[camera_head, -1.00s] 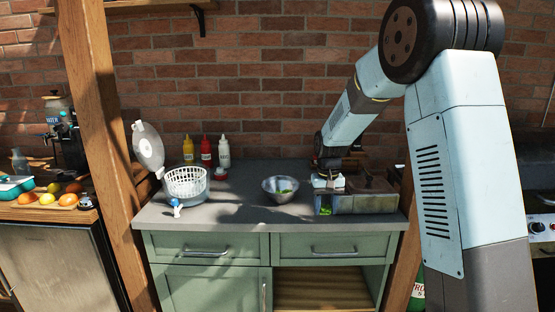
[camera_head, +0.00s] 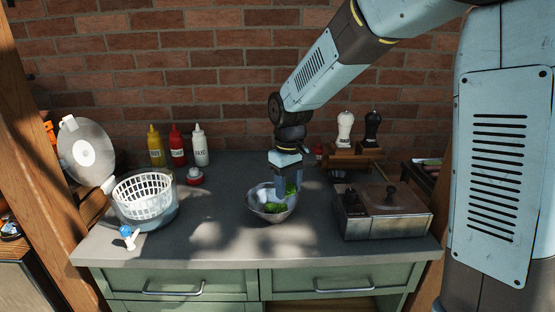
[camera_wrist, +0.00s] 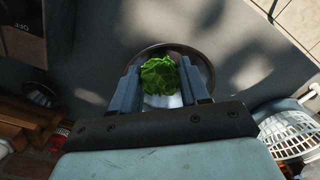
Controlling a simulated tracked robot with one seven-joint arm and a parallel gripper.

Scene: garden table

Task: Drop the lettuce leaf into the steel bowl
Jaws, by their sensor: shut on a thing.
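The steel bowl (camera_head: 254,203) stands on the grey counter, and green leaf pieces (camera_head: 273,207) show inside it. My gripper (camera_head: 287,190) is over the right part of the bowl, pointing down. It is shut on a green lettuce leaf (camera_head: 291,187). In the wrist view the curly lettuce leaf (camera_wrist: 158,76) sits between the two fingers (camera_wrist: 160,88), in front of the bowl (camera_wrist: 206,62). The leaf hides much of the bowl's inside in that view. I cannot tell whether the leaf touches the bowl.
A metal box (camera_head: 385,222) with a brown lid stands right of the bowl. A salad spinner (camera_head: 146,203) with a white basket stands at left. Yellow, red and white sauce bottles (camera_head: 178,146) stand behind. Shakers (camera_head: 345,128) stand on a wooden rack. The counter front is clear.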

